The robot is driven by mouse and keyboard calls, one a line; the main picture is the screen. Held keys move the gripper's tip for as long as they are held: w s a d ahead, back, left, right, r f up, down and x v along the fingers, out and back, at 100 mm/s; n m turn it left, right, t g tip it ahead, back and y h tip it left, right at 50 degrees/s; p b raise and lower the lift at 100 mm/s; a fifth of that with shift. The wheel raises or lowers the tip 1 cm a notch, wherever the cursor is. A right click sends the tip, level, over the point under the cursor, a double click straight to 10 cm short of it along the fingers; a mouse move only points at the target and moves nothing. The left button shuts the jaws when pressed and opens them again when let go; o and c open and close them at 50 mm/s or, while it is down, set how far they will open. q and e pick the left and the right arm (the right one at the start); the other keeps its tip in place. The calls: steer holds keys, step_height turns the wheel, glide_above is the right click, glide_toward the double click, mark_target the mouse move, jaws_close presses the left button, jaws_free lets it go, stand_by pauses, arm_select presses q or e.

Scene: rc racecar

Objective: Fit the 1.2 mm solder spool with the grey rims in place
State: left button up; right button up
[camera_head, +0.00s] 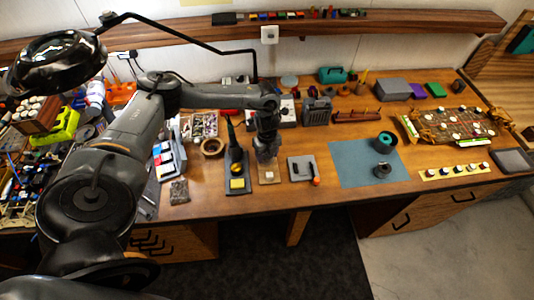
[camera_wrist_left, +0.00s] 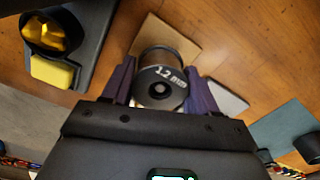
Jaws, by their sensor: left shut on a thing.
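My left gripper (camera_head: 266,152) points down over the bench, and its two dark purple fingers (camera_wrist_left: 160,88) are shut on the solder spool (camera_wrist_left: 162,72). The spool's round end flange, marked "1.2 mm", faces the wrist camera, with wound solder behind it. A small tan wooden board (camera_head: 268,177) lies on the bench just below the gripper; it also shows behind the spool in the wrist view (camera_wrist_left: 184,44). I cannot tell whether the spool touches the board. My right gripper is not in view.
A soldering iron stand (camera_head: 236,160) with a yellow sponge (camera_head: 237,184) stands close on the left. A grey plate (camera_head: 301,168) lies to the right. Beyond it is a blue-grey mat (camera_head: 350,168) with a teal reel (camera_head: 386,142) and a dark round part (camera_head: 382,170).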

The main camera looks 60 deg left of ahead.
arm_select(q)
steer(key=shift+f+b, duration=0.35)
steer(key=shift+f, duration=0.3)
steer(key=shift+f, duration=0.2)
steer(key=o, duration=1.5)
steer(key=shift+o, duration=0.2)
steer(key=shift+r, duration=0.1)
